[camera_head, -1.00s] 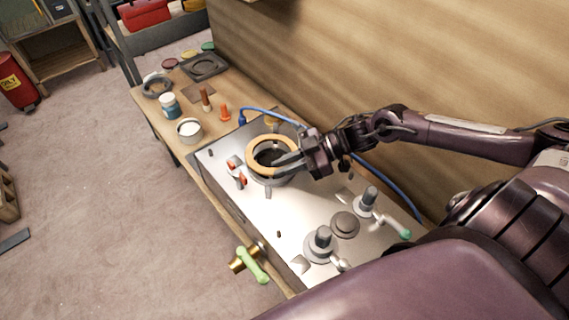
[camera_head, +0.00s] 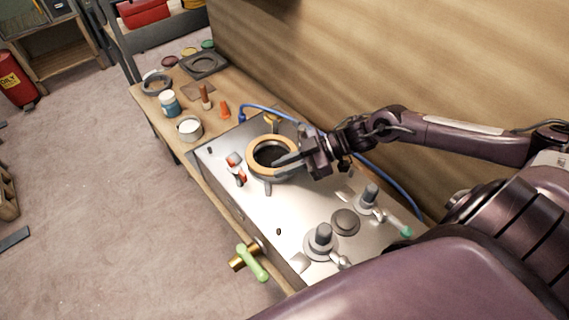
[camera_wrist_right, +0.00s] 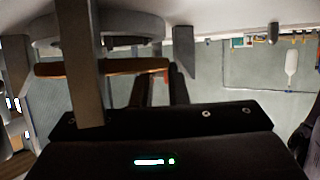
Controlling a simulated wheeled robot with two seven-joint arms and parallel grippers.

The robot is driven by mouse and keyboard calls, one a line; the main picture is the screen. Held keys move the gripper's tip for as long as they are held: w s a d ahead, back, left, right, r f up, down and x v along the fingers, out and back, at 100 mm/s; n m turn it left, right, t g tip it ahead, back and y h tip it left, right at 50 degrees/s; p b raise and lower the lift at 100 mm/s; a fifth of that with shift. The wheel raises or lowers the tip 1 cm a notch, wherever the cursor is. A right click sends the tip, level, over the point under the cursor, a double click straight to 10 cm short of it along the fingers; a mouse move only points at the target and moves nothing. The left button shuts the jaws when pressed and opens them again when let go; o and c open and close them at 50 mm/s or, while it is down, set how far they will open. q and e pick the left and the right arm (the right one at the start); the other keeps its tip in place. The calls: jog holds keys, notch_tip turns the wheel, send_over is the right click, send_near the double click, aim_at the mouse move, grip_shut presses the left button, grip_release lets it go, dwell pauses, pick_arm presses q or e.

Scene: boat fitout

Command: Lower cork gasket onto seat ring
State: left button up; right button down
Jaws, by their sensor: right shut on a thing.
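The cork gasket (camera_head: 252,143) is a tan ring over the round opening in the metal panel. The grey seat ring (camera_head: 274,179) shows just below its near edge. My right gripper (camera_head: 287,163) reaches in from the right and is shut on the gasket's right side. In the right wrist view, which looks upside down, the gasket (camera_wrist_right: 110,67) shows edge-on as a brown strip. The seat ring (camera_wrist_right: 105,27) shows there as a grey band, with a gap between the two. My left gripper is not in view.
A blue hose (camera_head: 392,183) runs behind my right arm.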

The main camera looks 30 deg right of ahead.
jog(key=shift+s+f, duration=0.1)
jog(key=shift+f, duration=0.15)
dwell(0.3)
jog(key=shift+s+a+f+b, duration=0.1)
jog(key=shift+s+f+b, duration=0.35)
jog(key=shift+f, duration=0.3)
jog(key=c, duration=0.8)
grip_release()
jog(key=r+p, duration=0.1)
jog(key=w+r+p, duration=0.1)
jog(key=p, duration=0.1)
jog(key=shift+r, duration=0.4)
notch_tip(320, 180, up, 2)
jog(key=shift+s+r+p, duration=0.1)
jog(key=shift+r+p, duration=0.15)
jog(key=shift+p, duration=0.95)
jog(key=shift+r+p, duration=1.8)
